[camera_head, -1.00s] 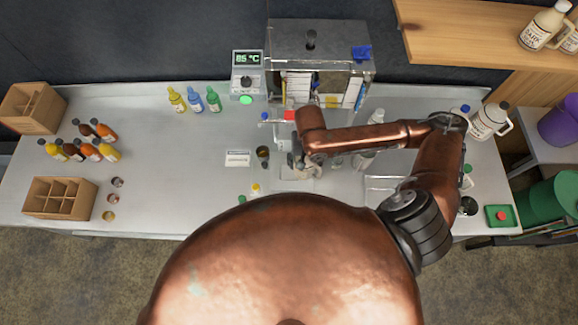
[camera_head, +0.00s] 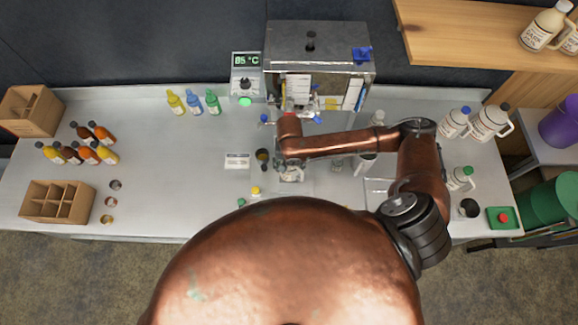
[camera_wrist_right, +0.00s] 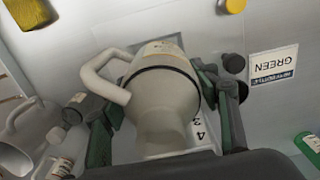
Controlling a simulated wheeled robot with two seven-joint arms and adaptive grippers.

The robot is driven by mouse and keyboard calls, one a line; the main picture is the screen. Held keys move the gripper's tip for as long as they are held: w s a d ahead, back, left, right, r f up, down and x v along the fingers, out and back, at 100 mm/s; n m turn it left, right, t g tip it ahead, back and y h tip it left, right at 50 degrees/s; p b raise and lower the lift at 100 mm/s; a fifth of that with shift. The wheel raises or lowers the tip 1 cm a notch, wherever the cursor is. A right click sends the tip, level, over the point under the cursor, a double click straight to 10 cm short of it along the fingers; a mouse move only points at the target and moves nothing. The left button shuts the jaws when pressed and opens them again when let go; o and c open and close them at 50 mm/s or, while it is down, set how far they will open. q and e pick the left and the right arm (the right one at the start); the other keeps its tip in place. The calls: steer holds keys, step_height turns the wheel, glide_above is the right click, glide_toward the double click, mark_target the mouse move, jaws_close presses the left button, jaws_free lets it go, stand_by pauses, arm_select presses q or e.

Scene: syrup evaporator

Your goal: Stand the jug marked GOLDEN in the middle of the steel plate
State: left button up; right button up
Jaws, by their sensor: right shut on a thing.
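My right gripper (camera_wrist_right: 165,105) is shut on a cream jug (camera_wrist_right: 160,110) with a dark band, a loop handle at its left and a label too oblique to read. In the head view my right gripper (camera_head: 290,163) is at the bench middle, below the evaporator, and my arm hides most of the jug. A grey square surface (camera_wrist_right: 170,43) shows partly behind the jug in the wrist view; I cannot tell whether it is the steel plate or whether the jug touches it. My left gripper is not in view.
The evaporator (camera_head: 315,45) stands behind. White jugs (camera_head: 489,122) stand at the right, a small sign (camera_head: 237,161) and dark cup (camera_head: 262,154) left of the gripper. Syrup bottles (camera_head: 80,150) and wooden crates (camera_head: 58,202) are far left. The bench between is largely clear.

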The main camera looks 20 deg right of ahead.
steer(key=shift+f, duration=0.1)
steer(key=shift+f, duration=0.15)
steer(key=o, duration=1.1)
steer(key=shift+f, duration=0.1)
steer(key=shift+o, duration=0.2)
step_height(320, 180, up, 13)
steer(key=shift+f+p, duration=0.1)
steer(key=shift+p, duration=0.55)
